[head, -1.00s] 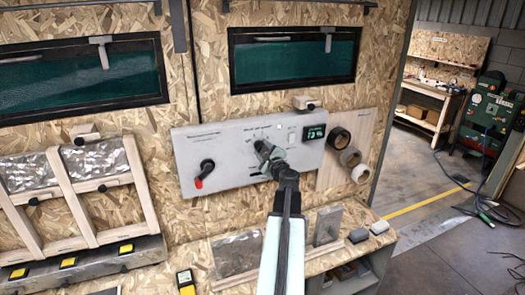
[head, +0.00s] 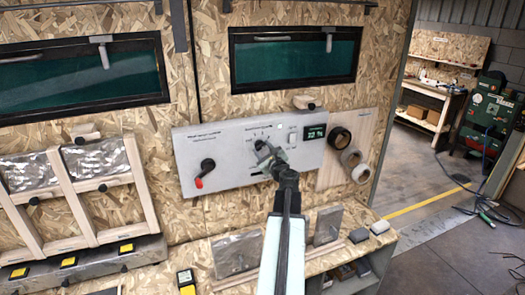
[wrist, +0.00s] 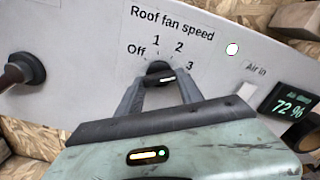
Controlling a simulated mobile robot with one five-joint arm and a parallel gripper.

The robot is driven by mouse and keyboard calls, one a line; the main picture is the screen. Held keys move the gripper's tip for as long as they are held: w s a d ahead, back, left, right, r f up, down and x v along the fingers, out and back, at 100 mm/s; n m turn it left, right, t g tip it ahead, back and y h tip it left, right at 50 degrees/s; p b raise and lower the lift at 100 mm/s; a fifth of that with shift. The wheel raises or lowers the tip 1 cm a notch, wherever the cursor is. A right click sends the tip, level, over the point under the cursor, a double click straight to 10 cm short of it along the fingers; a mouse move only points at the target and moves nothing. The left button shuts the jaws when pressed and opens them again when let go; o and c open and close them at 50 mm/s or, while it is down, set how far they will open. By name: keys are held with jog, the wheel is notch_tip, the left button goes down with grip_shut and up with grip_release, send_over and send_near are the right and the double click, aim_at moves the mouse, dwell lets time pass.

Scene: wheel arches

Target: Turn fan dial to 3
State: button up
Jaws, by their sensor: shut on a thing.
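The fan dial (wrist: 158,68) is a dark round knob on the pale grey panel (wrist: 75,50), under the label "Roof fan speed" with the marks Off, 1, 2 and 3 around it. My gripper (wrist: 159,80) is shut on the dial, one finger on each side. The jaws and the low angle hide part of the knob, so I cannot tell which mark its pointer faces. In the head view my gripper (head: 267,158) reaches up to the middle of the panel (head: 228,160) and covers most of the dial.
A lever with a red tip (head: 204,173) is left of the dial. A small display (wrist: 292,103) reading 72 % is to the right, beside tape rolls (head: 350,158).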

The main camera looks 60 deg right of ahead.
jog(key=o, duration=1.4)
jog(key=shift+w, duration=0.1)
jog(key=v, duration=0.8)
jog(key=shift+w, duration=0.1)
